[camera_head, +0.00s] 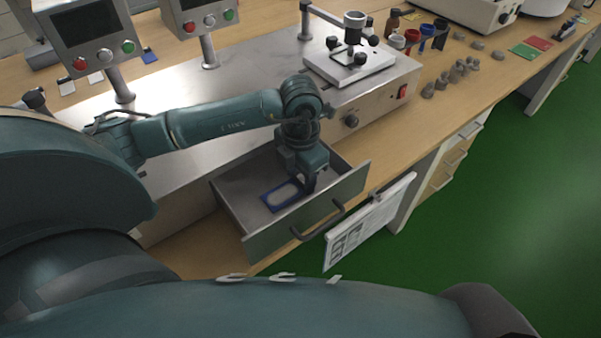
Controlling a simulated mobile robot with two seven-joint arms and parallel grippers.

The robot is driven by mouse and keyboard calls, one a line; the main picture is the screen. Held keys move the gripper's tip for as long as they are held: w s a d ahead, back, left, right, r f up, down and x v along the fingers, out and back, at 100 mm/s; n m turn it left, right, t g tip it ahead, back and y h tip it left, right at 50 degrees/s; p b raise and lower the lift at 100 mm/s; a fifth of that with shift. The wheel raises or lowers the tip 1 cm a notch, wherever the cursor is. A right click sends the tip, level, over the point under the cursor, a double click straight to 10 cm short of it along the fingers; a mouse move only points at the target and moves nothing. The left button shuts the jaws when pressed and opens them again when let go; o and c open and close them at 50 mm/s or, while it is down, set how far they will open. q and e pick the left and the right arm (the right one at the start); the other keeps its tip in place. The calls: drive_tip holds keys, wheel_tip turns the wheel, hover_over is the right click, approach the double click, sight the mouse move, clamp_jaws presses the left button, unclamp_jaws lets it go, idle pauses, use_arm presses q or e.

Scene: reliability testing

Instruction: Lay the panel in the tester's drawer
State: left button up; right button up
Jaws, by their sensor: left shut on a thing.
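The tester (240,98) is a long metal-topped box on the bench, with its drawer (305,217) pulled open toward me. The panel (283,196), a small flat piece with a blue frame and a pale middle, is inside the drawer's outline, low over or on its floor; I cannot tell whether it touches. My left gripper (306,184) points down into the drawer and is shut on the panel's right end. The fingertips are partly hidden by the gripper body. My right gripper is not in view.
The drawer's front wall and handle (318,222) stand near me. A clipboard-like sheet (368,222) hangs below the bench edge. Control boxes (86,32) on posts stand at the left. Small weights (458,70), bottles and cards lie at the back right. Green floor is clear at the right.

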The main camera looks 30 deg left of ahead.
sight(300, 180)
use_arm(q)
drive_tip(key=o, duration=1)
drive_tip(key=shift+f, duration=0.1)
drive_tip(key=shift+c, duration=0.2)
wheel_tip(300, 180, up, 12)
